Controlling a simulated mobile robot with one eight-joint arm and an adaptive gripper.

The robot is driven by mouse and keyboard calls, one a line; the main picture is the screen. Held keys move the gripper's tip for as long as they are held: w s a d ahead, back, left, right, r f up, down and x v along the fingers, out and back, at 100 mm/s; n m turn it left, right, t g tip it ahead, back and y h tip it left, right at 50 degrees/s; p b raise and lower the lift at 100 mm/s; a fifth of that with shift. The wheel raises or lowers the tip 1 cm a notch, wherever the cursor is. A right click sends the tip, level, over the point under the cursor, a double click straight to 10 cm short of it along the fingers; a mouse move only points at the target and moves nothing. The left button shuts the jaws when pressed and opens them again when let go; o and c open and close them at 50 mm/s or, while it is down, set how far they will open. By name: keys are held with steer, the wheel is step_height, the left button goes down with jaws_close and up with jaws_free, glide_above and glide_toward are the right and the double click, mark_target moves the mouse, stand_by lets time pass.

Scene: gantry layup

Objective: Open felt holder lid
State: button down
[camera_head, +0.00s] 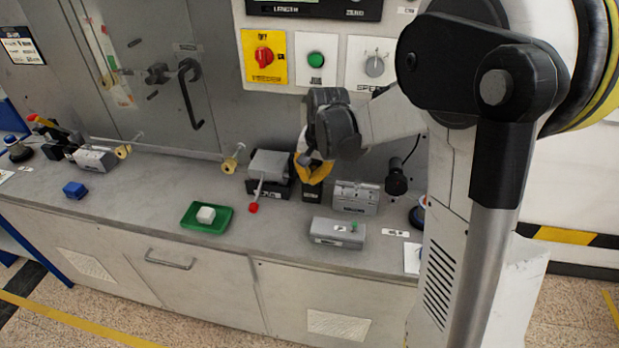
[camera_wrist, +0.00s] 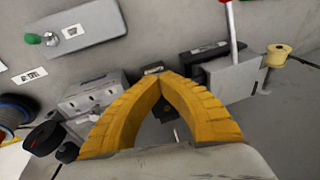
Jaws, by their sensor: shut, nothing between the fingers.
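My gripper (camera_head: 313,177) has yellow fingers, shut with nothing between them, pointing down at the back of the bench. Its tips (camera_wrist: 163,76) meet in the wrist view. It is over or in front of a small black block (camera_head: 312,195), partly hidden by the fingers; contact cannot be told. Left of it stands a grey box on a black base (camera_head: 268,164) with a red-knobbed lever; it also shows in the wrist view (camera_wrist: 232,80). Right of it is a grey latched box (camera_head: 357,199), also in the wrist view (camera_wrist: 92,95). No readable label shows which is the felt holder.
A flat grey box (camera_head: 325,232) with a green knob stands in front. A green tray (camera_head: 191,218) holds a white block. A blue block (camera_head: 75,190) is farther left. A black round-headed device (camera_head: 397,182) stands right. A control panel (camera_head: 318,62) is above. The front bench strip is mostly clear.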

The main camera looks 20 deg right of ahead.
steer(key=shift+w+d+r+g+y+p, duration=0.2)
steer(key=shift+w+r+g+y, duration=0.05)
steer(key=shift+r+g, duration=0.2)
steer(key=shift+w+d+r+g+y+p, duration=0.15)
steer(key=shift+w+r+g+y, duration=0.1)
steer(key=shift+r+g, duration=0.15)
steer(key=shift+s, duration=0.1)
steer(key=c, duration=1.4)
jaws_free()
steer(key=shift+d+f, duration=0.1)
steer(key=shift+f, duration=0.05)
